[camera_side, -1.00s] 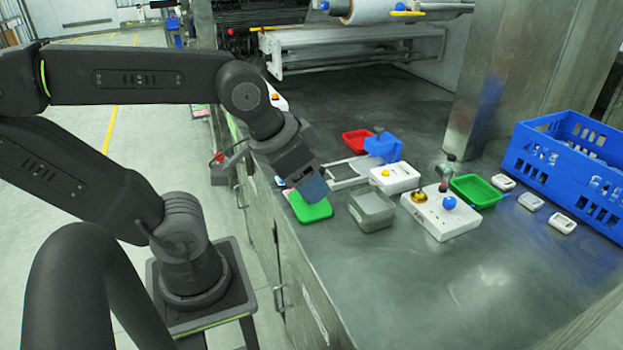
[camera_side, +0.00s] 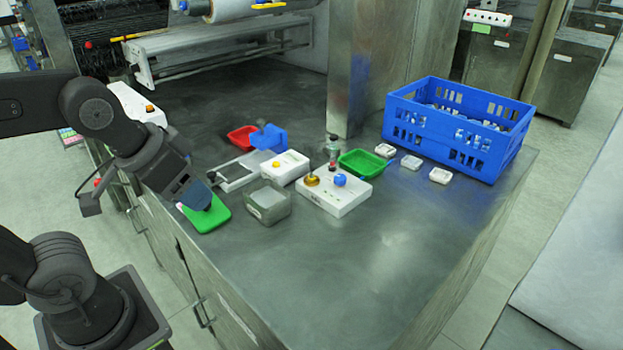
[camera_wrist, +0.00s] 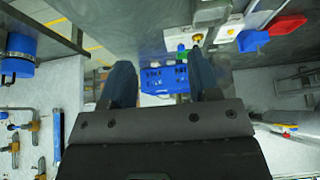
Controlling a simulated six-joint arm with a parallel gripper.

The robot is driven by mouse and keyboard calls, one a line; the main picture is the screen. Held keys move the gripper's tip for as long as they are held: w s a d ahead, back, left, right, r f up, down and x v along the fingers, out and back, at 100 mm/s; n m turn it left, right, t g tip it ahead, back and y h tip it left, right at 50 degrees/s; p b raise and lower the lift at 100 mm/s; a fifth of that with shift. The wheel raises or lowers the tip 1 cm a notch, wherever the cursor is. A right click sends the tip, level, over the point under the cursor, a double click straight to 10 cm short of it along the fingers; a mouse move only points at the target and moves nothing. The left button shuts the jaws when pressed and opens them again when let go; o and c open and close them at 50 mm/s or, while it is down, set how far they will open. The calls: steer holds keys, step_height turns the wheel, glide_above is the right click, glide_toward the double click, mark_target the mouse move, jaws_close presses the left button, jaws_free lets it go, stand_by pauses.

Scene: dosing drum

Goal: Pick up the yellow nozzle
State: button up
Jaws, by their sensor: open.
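The yellow nozzle (camera_side: 312,180) is a small brass-yellow cone standing on the left part of a white control box (camera_side: 335,197), beside a blue knob (camera_side: 340,180). My gripper (camera_side: 196,196) is well to its left in the side view, low over a green pad (camera_side: 208,215) at the bench's left edge. Its dark blue fingers partly hide the pad. In the wrist view my gripper (camera_wrist: 163,82) is open, with nothing between the fingers. A small yellow spot shows there beyond the right finger; I cannot tell whether it is the nozzle.
Between gripper and nozzle stand a grey translucent box (camera_side: 268,203) and a white box with a yellow button (camera_side: 287,167). A red tray (camera_side: 242,137), blue holder (camera_side: 268,137), green tray (camera_side: 362,163) and blue crate (camera_side: 460,125) are farther back. The bench front is clear.

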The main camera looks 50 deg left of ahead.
steer(key=shift+c, duration=0.4)
steer(key=w+a+r+m+g, duration=0.1)
steer(key=w+r+m, duration=0.3)
steer(key=w, duration=0.5)
steer(key=m+g+y, duration=0.1)
steer(key=m+g, duration=0.4)
steer(key=m, duration=0.9)
glide_above(312, 177)
steer(key=d, duration=0.1)
step_height(312, 177, down, 11)
steer(key=f, duration=0.4)
steer(key=a+f, duration=0.1)
steer(key=f, duration=0.8)
steer(key=shift+w+a+f, duration=0.15)
steer(key=shift+a, duration=0.05)
steer(key=shift+c, duration=0.2)
jaws_close()
